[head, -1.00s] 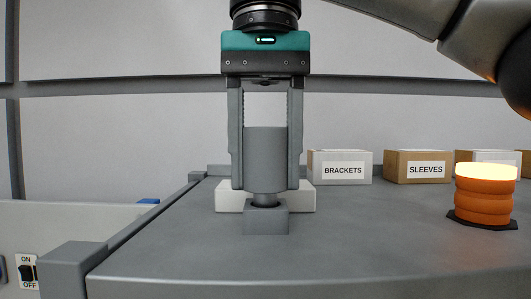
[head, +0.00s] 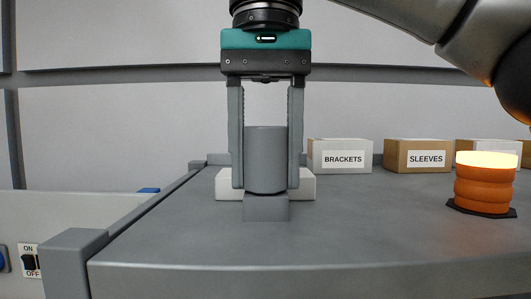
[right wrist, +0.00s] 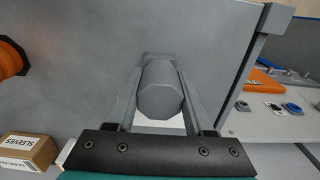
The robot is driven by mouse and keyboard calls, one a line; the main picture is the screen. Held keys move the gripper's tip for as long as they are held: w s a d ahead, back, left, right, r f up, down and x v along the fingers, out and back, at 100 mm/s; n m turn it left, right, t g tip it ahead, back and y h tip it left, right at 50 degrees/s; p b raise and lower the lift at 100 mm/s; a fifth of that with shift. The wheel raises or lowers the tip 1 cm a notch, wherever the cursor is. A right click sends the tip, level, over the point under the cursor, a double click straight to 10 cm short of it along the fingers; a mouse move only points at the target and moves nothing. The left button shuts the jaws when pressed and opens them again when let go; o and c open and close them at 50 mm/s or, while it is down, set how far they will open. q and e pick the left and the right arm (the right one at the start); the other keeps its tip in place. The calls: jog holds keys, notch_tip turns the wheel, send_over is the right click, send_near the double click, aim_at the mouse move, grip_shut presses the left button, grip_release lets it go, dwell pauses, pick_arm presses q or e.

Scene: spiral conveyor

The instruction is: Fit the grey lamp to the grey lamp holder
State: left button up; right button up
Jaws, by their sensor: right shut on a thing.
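The grey lamp (head: 266,160) is a wide upright cylinder between the fingers of my right gripper (head: 266,183), which is shut on it. The grey lamp holder (head: 266,208), a small block on the grey table, is directly below. In the head view the lamp's bottom meets the holder's top, with no neck showing between them; whether it is fully seated cannot be told. The right wrist view shows the lamp (right wrist: 160,92) end-on between the fingers, with part of the holder (right wrist: 156,56) beyond it. My left gripper is not in view.
A white block (head: 226,186) stands behind the holder. Boxes labelled BRACKETS (head: 340,148) and SLEEVES (head: 418,165) stand at the back. A glowing orange lamp (head: 484,188) is at the right. The table (head: 380,220) between is clear. A switch panel (head: 29,261) is at the left.

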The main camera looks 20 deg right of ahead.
jog(key=shift+f, duration=0.15)
jog(key=o, duration=1)
jog(key=shift+o, duration=1)
notch_tip(320, 180, up, 5)
jog(key=p, duration=0.3)
jog(key=shift+p, duration=0.4)
jog(key=shift+r+p, duration=0.35)
jog(key=shift+r, duration=0.9)
jog(key=shift+d, duration=0.1)
